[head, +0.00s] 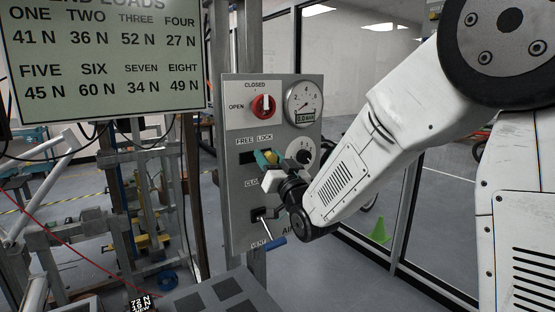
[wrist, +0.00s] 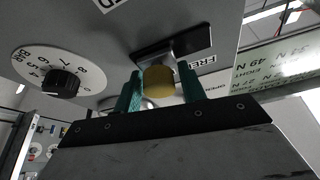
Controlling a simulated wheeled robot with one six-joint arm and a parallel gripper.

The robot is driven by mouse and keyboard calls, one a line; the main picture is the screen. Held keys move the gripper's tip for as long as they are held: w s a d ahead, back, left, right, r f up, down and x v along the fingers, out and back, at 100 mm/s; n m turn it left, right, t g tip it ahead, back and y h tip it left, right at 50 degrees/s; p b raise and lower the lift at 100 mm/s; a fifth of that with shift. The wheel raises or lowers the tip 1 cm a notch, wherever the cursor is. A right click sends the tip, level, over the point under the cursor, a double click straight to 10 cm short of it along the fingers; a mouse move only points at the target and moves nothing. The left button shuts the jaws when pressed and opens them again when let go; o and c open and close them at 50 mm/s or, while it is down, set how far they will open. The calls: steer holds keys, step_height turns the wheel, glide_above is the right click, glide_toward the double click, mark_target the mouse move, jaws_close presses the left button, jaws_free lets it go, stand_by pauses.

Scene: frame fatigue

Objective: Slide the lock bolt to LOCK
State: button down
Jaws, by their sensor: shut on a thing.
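The lock bolt's yellow knob (wrist: 158,80) sits between my gripper's two teal fingers in the wrist view. My gripper (wrist: 158,88) is shut on it. In the head view the knob (head: 271,156) shows partly between the fingers of my gripper (head: 266,158), below the word LOCK. The bolt's slot (head: 246,157) shows dark and bare below the word FREE, left of the fingers. In the wrist view the dark slot (wrist: 192,40) lies behind the knob, and the FREE label is partly covered by a finger. The bolt's right end is hidden in the head view.
On the grey panel (head: 235,205), a red rotary knob (head: 263,106) and a round gauge (head: 304,104) sit above the slot. A black dial (head: 304,155) is close to its right. A blue-ended lever (head: 272,240) sticks out below my wrist.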

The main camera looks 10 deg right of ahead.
steer(key=shift+w+d, duration=0.1)
steer(key=shift+d, duration=0.1)
steer(key=c, duration=1.2)
jaws_free()
steer(key=shift+o, duration=0.7)
steer(key=shift+d, duration=0.25)
steer(key=shift+a, duration=0.1)
steer(key=v, duration=0.7)
steer(key=shift+s, duration=0.35)
steer(key=shift+f, duration=0.25)
